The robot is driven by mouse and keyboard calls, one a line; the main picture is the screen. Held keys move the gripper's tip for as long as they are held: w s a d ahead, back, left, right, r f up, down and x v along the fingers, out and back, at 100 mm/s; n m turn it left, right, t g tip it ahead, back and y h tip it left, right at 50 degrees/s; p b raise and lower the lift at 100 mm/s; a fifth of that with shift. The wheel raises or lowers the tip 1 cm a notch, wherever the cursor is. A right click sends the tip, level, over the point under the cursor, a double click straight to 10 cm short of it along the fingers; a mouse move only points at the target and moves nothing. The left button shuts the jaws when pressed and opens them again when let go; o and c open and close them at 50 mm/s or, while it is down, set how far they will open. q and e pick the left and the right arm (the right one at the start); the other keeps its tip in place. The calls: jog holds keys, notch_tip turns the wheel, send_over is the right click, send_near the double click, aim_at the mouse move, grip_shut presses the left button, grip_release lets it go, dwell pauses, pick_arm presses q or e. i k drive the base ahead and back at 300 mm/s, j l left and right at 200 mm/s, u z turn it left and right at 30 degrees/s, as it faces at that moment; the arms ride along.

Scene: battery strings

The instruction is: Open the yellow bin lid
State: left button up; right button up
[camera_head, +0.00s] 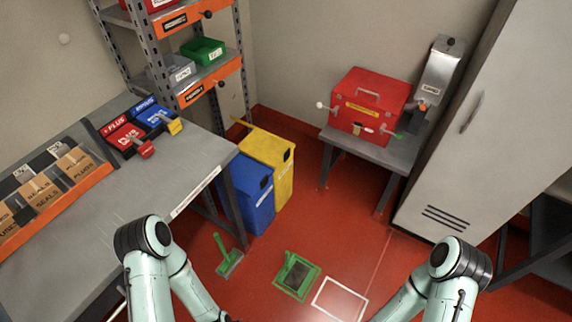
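The yellow bin (284,180) stands on the red floor beyond the right end of the grey workbench, against the back wall. Its lid (264,148) lies flat on top and looks shut. A thin yellow bar (242,122) sticks out at the lid's back left. A dark slot shows on the bin's right side, near the top. Both my arms come in at the bottom of the view, well short of the bin. Neither gripper shows; both are below the picture's lower edge.
A blue bin (251,199) stands directly in front of the yellow one, beside the workbench (150,190). A metal shelf rack (246,80) rises behind left. A red box (368,100) sits on a small table at right. A green brush (226,250) and green-framed tray (296,275) are on the floor.

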aim_at(272, 149)
jog(key=k+u, duration=0.25)
jog(key=k, duration=0.2)
jog(key=k+j+u, duration=0.25)
jog(key=k, duration=0.15)
jog(key=u, duration=1.8)
jog(key=k+l+u, duration=0.2)
jog(key=l, duration=0.3)
jog(key=l+u, duration=0.15)
jog(key=l, duration=0.35)
jog(key=k+l, duration=0.1)
jog(key=l, duration=0.4)
jog(key=k+l, duration=0.1)
jog(key=l, duration=0.35)
jog(key=k+l, duration=0.1)
jog(key=l, duration=0.4)
jog(key=k+l, duration=0.1)
jog(key=l, duration=0.35)
jog(key=k+l, duration=0.1)
jog(key=l, duration=0.4)
jog(key=k+l, duration=0.1)
jog(key=l, duration=0.35)
